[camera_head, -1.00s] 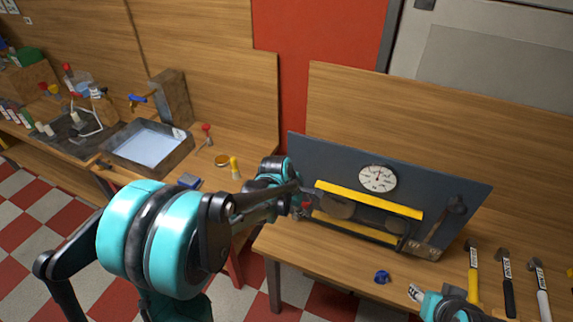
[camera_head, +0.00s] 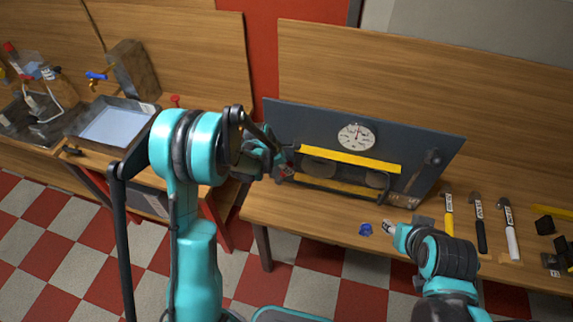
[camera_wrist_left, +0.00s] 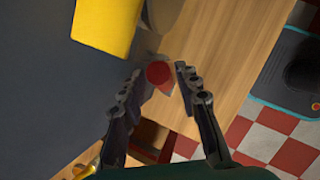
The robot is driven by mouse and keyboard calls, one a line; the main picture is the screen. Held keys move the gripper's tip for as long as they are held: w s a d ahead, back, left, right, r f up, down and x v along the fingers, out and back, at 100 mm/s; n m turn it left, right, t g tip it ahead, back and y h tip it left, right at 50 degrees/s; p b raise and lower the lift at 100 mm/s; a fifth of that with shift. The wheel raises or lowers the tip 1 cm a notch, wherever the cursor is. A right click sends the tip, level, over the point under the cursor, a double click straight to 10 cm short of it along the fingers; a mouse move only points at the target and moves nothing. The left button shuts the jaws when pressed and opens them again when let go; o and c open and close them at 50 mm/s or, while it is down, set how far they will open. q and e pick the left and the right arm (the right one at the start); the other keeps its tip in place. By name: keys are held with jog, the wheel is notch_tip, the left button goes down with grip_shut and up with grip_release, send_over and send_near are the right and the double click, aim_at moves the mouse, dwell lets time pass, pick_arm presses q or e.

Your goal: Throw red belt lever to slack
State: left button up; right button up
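The red belt lever's round knob (camera_wrist_left: 158,73) shows in the left wrist view, between the fingertips of my left gripper (camera_wrist_left: 160,82). The fingers are spread, with a visible gap on the knob's right; contact on its left is unclear. In the head view, my left gripper (camera_head: 278,162) is at the left end of the dark panel (camera_head: 310,122), and a bit of red (camera_head: 287,171) shows beside it. The lever's shaft is mostly hidden. My right gripper (camera_head: 391,227) is low over the bench at the right; its fingers are too small to read.
The panel carries a white dial (camera_head: 356,137), yellow bars (camera_head: 350,158) and pulleys (camera_head: 318,168). A blue object (camera_head: 366,229) lies on the bench (camera_head: 310,218) near my right gripper. A sink (camera_head: 112,127) is on the left.

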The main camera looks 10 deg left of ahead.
pick_arm(q)
grip_shut()
jog(key=shift+a, duration=0.15)
jog(key=shift+w+a+h+b, duration=0.1)
jog(key=shift+a+h+b, duration=0.8)
jog(key=shift+a+b, duration=0.3)
jog(key=a+n+h+b, duration=0.1)
jog(key=a+h+b, duration=0.5)
jog(key=b, duration=0.2)
jog(key=shift+a+f+n+t, duration=0.3)
jog(key=shift+a+f, duration=0.05)
jog(key=shift+f, duration=0.05)
jog(key=shift+w, duration=0.1)
grip_release()
jog(key=shift+a, duration=0.1)
